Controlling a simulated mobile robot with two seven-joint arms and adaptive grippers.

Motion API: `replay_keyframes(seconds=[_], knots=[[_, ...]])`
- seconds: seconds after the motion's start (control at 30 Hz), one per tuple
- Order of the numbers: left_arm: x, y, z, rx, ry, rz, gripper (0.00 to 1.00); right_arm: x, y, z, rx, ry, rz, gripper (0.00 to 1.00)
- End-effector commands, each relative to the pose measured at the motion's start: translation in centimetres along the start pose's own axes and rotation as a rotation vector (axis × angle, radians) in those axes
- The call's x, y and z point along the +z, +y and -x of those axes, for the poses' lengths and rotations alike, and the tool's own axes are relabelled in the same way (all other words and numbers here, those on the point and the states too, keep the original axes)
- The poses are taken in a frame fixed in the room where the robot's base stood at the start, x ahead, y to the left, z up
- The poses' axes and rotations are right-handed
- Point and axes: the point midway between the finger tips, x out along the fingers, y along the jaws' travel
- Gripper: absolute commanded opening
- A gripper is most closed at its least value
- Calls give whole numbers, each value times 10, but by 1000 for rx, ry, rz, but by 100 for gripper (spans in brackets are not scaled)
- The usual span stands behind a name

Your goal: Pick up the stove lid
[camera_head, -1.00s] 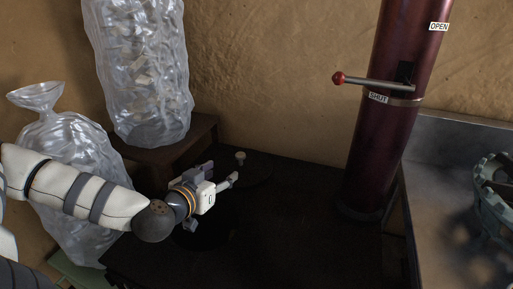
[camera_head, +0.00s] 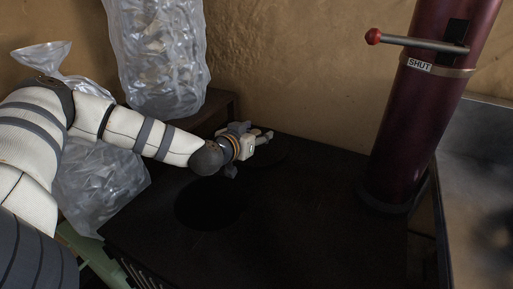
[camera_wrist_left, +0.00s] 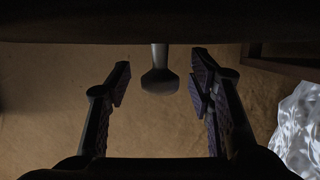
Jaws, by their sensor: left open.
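The stove lid (camera_head: 276,157) is a dark round disk on the black stove top (camera_head: 310,215), toward the back. My left gripper (camera_head: 266,136) is over it and covers its knob in the head view. My right gripper is not in view.
A round black opening or plate (camera_head: 211,203) lies nearer on the stove. A dark red pipe (camera_head: 405,140) with a red-knobbed lever (camera_head: 420,43) rises at the right. Clear plastic bags (camera_head: 165,55) stand at the left. A metal counter (camera_head: 485,190) is at far right.

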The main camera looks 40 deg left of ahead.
Motion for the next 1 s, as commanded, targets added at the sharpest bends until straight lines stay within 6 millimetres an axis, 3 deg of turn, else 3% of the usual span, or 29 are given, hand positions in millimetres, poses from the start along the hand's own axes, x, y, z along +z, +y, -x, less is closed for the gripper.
replay_keyframes(seconds=[0.07,0.2,0.3,0.73,0.93,1.0], knots=[[-1,0,0,0,1,0,48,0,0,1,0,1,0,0],[-1,0,1,0,1,0,16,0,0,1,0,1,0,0],[-1,0,1,0,1,0,0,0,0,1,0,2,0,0],[-8,0,2,0,6,0,0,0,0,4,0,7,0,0],[-43,1,12,2,17,4,0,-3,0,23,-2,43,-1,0],[-54,4,28,3,19,5,0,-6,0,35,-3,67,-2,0]])
